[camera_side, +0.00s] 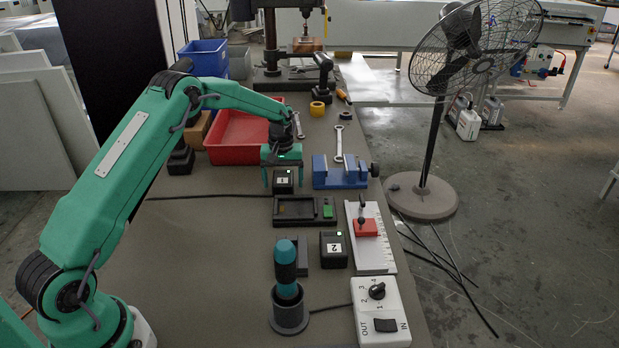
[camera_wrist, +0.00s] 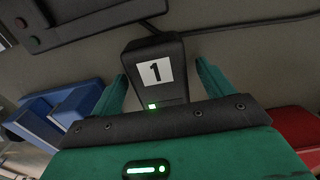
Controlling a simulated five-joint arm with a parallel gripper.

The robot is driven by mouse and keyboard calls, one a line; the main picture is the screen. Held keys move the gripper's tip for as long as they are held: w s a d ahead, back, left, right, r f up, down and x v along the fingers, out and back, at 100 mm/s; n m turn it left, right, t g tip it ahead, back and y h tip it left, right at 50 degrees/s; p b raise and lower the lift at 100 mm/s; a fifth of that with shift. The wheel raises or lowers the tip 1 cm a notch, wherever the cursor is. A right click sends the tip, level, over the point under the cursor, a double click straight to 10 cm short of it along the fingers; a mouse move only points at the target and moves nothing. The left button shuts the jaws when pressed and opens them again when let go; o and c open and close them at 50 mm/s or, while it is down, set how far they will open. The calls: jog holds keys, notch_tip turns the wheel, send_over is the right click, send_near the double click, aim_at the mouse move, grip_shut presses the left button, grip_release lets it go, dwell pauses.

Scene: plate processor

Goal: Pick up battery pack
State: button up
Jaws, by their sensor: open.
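A black battery pack marked 1 (camera_side: 283,182) stands on the dark bench top, with a small green light that shows in the wrist view (camera_wrist: 156,88). My green gripper (camera_side: 282,184) is above it with the jaws pointing down. In the wrist view my gripper (camera_wrist: 162,74) is open, with one finger on each side of pack 1 and gaps visible beside it. A second black pack marked 2 (camera_side: 334,250) stands nearer the side camera.
A black charger-like tray (camera_side: 292,210) lies just in front of pack 1. A blue vise (camera_side: 341,175) stands to the right, and a red bin (camera_side: 232,140) behind left. A screwdriver in a holder (camera_side: 287,290) and a switch box (camera_side: 382,310) are nearer.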

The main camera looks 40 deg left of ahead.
aim_at(283, 177)
dwell(0.4)
jog(key=c, duration=1.3)
jog(key=shift+r, duration=0.1)
jog(key=shift+r, duration=0.85)
notch_tip(283, 177, up, 2)
jog(key=shift+r, duration=0.2)
jog(key=s+d+r, duration=0.1)
jog(key=d+r, duration=0.1)
jog(key=d, duration=0.1)
jog(key=s+d+r, duration=0.1)
jog(key=d+r, duration=0.1)
jog(key=d, duration=0.2)
jog(key=s+d+r, duration=0.1)
jog(key=d+r, duration=0.1)
jog(key=d, duration=0.2)
jog(key=shift+s+d+r, duration=0.1)
jog(key=shift+s+r, duration=0.15)
jog(key=shift+r, duration=0.15)
jog(key=shift+m, duration=0.4)
